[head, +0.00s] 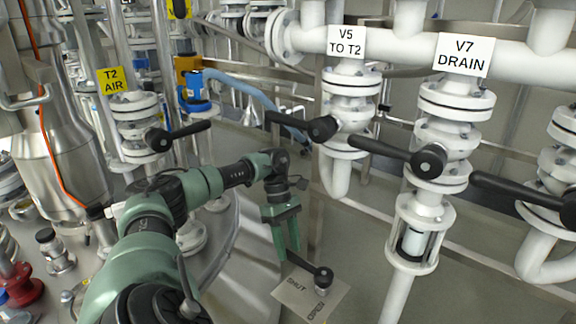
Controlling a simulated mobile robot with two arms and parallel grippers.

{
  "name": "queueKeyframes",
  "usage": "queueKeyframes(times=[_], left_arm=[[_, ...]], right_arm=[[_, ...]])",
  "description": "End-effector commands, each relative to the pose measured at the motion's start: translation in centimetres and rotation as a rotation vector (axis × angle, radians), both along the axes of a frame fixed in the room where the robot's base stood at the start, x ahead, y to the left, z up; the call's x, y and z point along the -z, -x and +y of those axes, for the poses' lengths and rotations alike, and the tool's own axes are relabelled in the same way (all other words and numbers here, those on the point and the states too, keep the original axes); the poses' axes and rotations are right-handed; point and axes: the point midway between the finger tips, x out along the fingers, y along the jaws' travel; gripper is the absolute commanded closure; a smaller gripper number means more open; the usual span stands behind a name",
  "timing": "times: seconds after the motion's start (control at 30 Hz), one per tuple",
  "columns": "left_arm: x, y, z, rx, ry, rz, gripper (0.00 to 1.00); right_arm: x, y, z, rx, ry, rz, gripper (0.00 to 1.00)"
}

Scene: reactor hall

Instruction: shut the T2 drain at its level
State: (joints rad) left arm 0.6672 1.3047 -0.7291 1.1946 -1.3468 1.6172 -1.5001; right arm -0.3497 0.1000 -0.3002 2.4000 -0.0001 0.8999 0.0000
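A low black lever (309,266) sits by a plate (292,294) marked SHUT and OPEN, at the bottom middle of the head view. Its round hub is at the right, and its handle runs up and left from there. I see no T2 drain label on it. My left gripper (287,255) points down at the handle's far end. Its two green fingers are apart, one on either side of or just above the handle end; I cannot tell whether they touch it. My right gripper is not in view.
Signs read V5 TO T2 (346,41), V7 DRAIN (464,54) and T2 AIR (112,80), above valves with black levers. The V7 lever (395,154) and white pipes stand right of my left arm. A steel vessel (60,140) stands at the left.

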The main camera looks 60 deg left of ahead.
Motion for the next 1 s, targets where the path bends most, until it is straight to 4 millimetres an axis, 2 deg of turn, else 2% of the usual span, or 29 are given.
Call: queueKeyframes(times=[0.27,0.6,0.7,1.0], left_arm=[[-0.3,0.1,0.1,0.001,0.001,0.005,0.58],[-5.4,-0.5,2.3,-0.001,0.002,0.001,0.58],[-6.4,-0.6,2.8,0.001,0.001,0.002,0.58],[-7.0,-0.6,3.2,0.002,0.001,0.004,0.58]], right_arm=[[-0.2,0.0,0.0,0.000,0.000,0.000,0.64],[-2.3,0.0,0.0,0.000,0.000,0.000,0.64],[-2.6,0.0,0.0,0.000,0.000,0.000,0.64],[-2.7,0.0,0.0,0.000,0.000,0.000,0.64]])
